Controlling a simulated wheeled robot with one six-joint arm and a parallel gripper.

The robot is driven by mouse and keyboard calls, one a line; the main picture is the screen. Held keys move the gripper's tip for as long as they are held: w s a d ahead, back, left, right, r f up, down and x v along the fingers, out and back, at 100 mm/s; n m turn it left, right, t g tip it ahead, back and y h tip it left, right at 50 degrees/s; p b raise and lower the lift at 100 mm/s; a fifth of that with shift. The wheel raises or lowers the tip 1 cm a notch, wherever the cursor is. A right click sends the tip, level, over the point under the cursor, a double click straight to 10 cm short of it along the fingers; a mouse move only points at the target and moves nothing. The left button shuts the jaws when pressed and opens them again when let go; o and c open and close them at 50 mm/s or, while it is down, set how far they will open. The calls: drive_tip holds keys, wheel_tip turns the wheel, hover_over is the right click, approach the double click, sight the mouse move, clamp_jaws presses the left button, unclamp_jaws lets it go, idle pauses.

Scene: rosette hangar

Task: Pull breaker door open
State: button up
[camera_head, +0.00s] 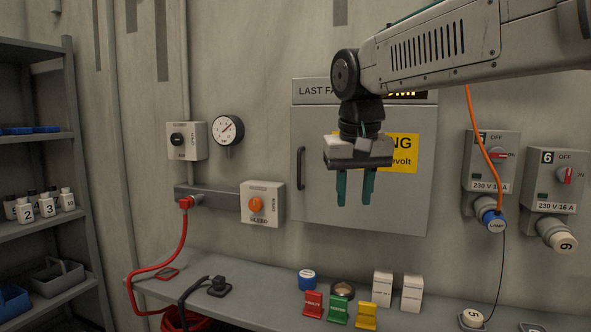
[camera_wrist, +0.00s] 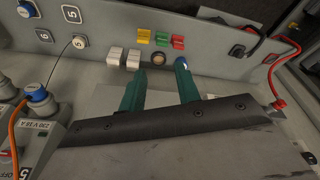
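The breaker door is the grey front of a wall cabinet (camera_head: 315,205) in the head view, with a yellow warning label (camera_head: 404,150) partly hidden by my arm. It looks closed. Its dark vertical handle (camera_head: 300,168) is on the left side of the door. My gripper (camera_head: 355,200) hangs in front of the door, to the right of the handle and apart from it. Its two teal fingers point down with a gap between them, and nothing is held. The fingers also show in the wrist view (camera_wrist: 160,75), above the bench. The handle cannot be made out in the wrist view.
A bench (camera_head: 255,290) runs below the door, with small coloured holders (camera_head: 338,310), white blocks (camera_head: 382,288) and a blue-topped cylinder (camera_head: 307,280). A BLEED box (camera_head: 262,203) is left of the door. Switch boxes (camera_head: 492,160) and an orange cable (camera_head: 478,130) are at right.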

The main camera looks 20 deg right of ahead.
drive_tip(key=w+a+r+m, duration=0.1)
drive_tip(key=w+r, duration=0.3)
drive_tip(key=w, duration=0.7)
wheel_tip(320, 180, up, 2)
drive_tip(key=m+t, duration=0.1)
drive_tip(key=m, duration=0.1)
hover_over(299, 165)
drive_tip(key=s+a, duration=0.1)
drive_tip(key=s, duration=0.1)
drive_tip(key=shift+r+h, duration=0.1)
drive_tip(key=shift+h, duration=0.3)
drive_tip(key=shift+t, duration=0.3)
drive_tip(key=x, duration=0.7)
clamp_jaws()
